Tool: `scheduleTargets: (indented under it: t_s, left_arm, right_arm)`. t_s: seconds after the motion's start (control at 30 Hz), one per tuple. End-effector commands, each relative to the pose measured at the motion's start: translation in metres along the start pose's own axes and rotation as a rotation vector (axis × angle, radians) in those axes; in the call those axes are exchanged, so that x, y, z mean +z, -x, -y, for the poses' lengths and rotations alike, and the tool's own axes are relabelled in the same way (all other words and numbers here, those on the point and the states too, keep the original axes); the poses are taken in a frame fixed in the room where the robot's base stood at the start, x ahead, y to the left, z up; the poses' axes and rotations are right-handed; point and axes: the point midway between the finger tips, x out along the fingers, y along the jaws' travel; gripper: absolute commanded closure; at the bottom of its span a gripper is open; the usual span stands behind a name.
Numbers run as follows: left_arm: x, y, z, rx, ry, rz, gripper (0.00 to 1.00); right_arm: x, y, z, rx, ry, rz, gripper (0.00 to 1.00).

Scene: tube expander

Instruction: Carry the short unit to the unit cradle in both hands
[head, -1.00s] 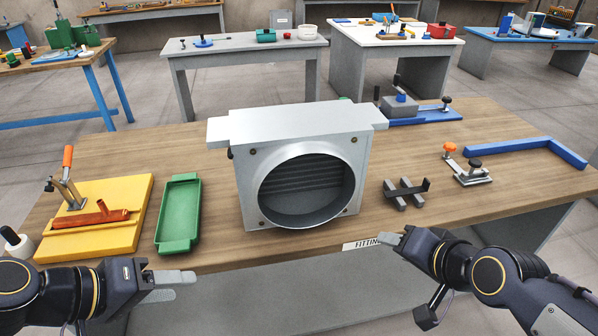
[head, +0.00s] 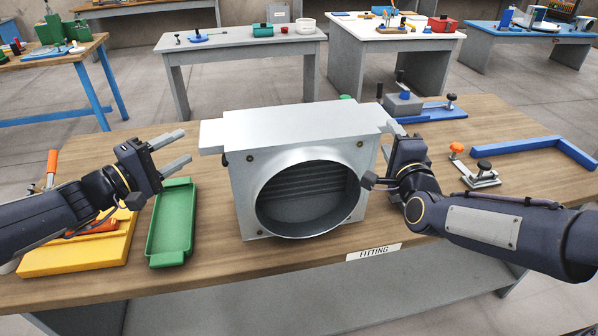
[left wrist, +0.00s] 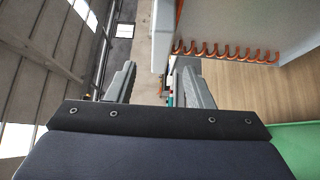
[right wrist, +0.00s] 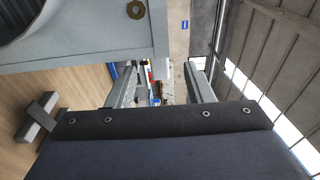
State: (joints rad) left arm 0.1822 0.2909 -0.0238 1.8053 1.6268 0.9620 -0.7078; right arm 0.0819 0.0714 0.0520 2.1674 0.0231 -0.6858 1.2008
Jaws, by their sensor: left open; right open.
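The short unit, a pale grey metal box (head: 300,125) with a round duct opening in front and a ledge on each top side, stands on the wooden bench. Its side with copper bends shows in the left wrist view (left wrist: 235,25); its front corner shows in the right wrist view (right wrist: 95,35). My left gripper (head: 184,147) is open and empty, left of the unit and apart from it. My right gripper (head: 388,143) is open close beside the unit's right side; I cannot tell whether it touches. I cannot tell which thing is the unit cradle.
A green tray (head: 156,245) and a yellow fixture (head: 70,260) lie left of the unit. A clamp with an orange knob (head: 482,178) and a blue angle bar (head: 530,148) lie at the right. A blue fixture (head: 430,113) stands behind. A FITTING label (head: 373,252) marks the front edge.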

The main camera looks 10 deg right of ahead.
Motion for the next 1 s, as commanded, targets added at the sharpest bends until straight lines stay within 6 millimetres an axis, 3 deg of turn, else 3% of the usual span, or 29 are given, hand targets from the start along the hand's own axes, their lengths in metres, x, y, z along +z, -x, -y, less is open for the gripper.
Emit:
scheduleTargets:
  t_s: [0.3, 0.5, 0.87, 1.0]
  left_arm:
    - [0.002, -0.048, 0.0, 0.0, 0.0, 0.004, 0.53]
    - [0.001, -0.068, 0.001, -0.001, 0.0, 0.002, 0.53]
    - [0.001, -0.072, 0.0, 0.0, 0.0, 0.001, 0.53]
    - [0.001, -0.072, 0.0, 0.0, 0.0, 0.001, 0.68]
  right_arm:
    - [0.0, -0.047, -0.001, 0.002, 0.001, 0.0, 0.53]
    - [0.0, -0.068, -0.001, 0.002, 0.001, 0.0, 0.53]
    - [0.0, -0.072, 0.0, 0.001, 0.002, 0.0, 0.53]
    - [0.0, -0.072, 0.0, 0.001, 0.002, 0.0, 0.68]
